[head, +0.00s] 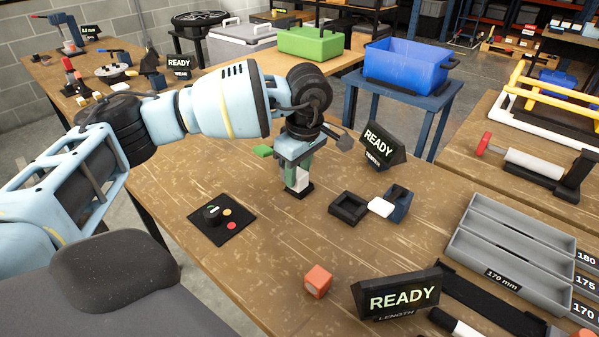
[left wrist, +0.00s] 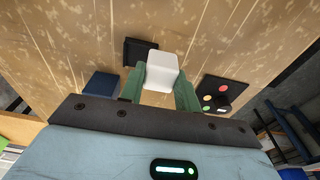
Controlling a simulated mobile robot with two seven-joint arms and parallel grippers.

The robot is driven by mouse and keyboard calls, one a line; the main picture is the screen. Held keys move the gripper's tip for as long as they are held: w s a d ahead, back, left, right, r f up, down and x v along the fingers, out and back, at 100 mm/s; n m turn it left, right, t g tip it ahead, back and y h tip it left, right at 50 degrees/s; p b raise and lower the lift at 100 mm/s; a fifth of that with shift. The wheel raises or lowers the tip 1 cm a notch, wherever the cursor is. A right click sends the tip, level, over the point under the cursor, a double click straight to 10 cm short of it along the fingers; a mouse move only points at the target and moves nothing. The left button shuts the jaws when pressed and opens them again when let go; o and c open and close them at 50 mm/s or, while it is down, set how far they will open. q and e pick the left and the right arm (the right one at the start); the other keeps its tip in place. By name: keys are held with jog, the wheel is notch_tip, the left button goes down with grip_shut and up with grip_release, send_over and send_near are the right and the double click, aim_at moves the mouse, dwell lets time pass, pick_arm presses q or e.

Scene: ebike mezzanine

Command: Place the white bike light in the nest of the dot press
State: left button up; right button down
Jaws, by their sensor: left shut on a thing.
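My left gripper (head: 300,168) points down over the wooden bench, its green fingers shut on the white bike light (head: 302,180). The light also shows between the fingertips in the left wrist view (left wrist: 162,68). A small black part (head: 299,191) shows right under the light; I cannot tell whether it belongs to the light or whether the light touches the bench. A black square frame with a recess (head: 348,208) lies to the right of the gripper, apart from it. I cannot tell for sure which fixture is the dot press. My right gripper is not in view.
A blue block (head: 398,204) with a white piece (head: 380,207) stands beside the frame, near a READY sign (head: 384,146). A black pad with a dial (head: 222,224) lies left of the gripper. An orange cube (head: 318,281) lies nearer. Bench between them is clear.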

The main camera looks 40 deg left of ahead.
aim_at(300, 173)
pick_arm(q)
jog(key=shift+w+a+f, duration=0.1)
jog(key=shift+w+a, duration=0.3)
jog(key=shift+w, duration=0.3)
jog(key=shift+w+a+f, duration=0.1)
jog(key=shift+w+a, duration=0.3)
jog(key=shift+w, duration=0.3)
jog(key=shift+w+a, duration=0.15)
jog(key=shift+w, duration=0.05)
jog(key=shift+f, duration=1.75)
jog(key=shift+f, duration=0.2)
jog(key=o, duration=1)
jog(key=shift+r, duration=0.1)
